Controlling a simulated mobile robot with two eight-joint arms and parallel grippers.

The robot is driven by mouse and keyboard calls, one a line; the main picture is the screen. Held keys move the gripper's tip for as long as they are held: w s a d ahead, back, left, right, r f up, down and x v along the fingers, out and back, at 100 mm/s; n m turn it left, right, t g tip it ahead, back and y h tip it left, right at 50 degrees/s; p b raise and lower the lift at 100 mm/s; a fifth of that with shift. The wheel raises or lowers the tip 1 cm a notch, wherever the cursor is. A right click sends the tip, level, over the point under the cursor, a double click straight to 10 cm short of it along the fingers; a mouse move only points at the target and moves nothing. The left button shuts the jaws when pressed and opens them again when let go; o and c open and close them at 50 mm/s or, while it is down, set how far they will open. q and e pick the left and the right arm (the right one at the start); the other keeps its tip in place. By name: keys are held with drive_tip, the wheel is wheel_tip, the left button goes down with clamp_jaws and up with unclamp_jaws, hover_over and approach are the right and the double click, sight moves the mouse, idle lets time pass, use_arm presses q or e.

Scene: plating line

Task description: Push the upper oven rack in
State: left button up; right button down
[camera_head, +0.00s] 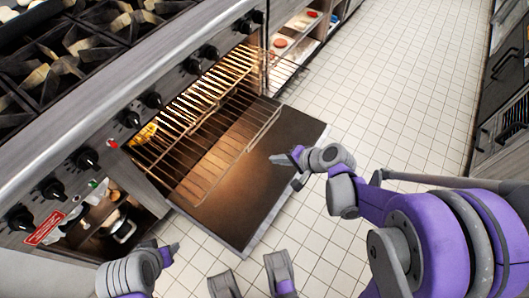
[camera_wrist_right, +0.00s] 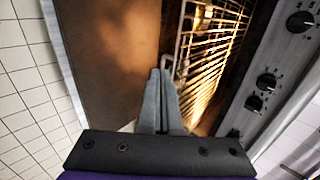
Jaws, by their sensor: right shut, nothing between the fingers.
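The oven is open, and a wire rack (camera_head: 238,148) sticks out of it over the lowered door (camera_head: 239,218). More rack wires show deeper in the lit cavity; I cannot clearly separate the upper and lower racks there. My right gripper (camera_head: 278,158) is shut and empty, just right of the rack's front edge and over the door. In the right wrist view its fingers (camera_wrist_right: 160,78) are together, close beside the rack's end (camera_wrist_right: 183,52); contact is not clear. My left gripper (camera_head: 172,252) is at the bottom left, partly cut off, its jaws unclear.
A stovetop with burner grates (camera_head: 75,45) lies above a front panel with several black knobs (camera_head: 152,100). Below the panel is an open shelf with a pot (camera_head: 122,228). Open tiled floor (camera_head: 385,95) lies right of the door, with dark cabinets (camera_head: 500,80) beyond.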

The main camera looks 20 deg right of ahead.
use_arm(q)
drive_tip(key=shift+w+f+b, duration=0.2)
drive_tip(key=shift+f+b, duration=1.35)
drive_tip(key=shift+f, duration=0.35)
use_arm(e)
drive_tip(key=w+a+r+x, duration=0.1)
drive_tip(key=r+x, duration=0.1)
drive_tip(key=x, duration=0.9)
drive_tip(key=shift+w+a+f, duration=0.2)
drive_tip(key=shift+w+a, duration=0.05)
drive_tip(key=shift+w, duration=0.2)
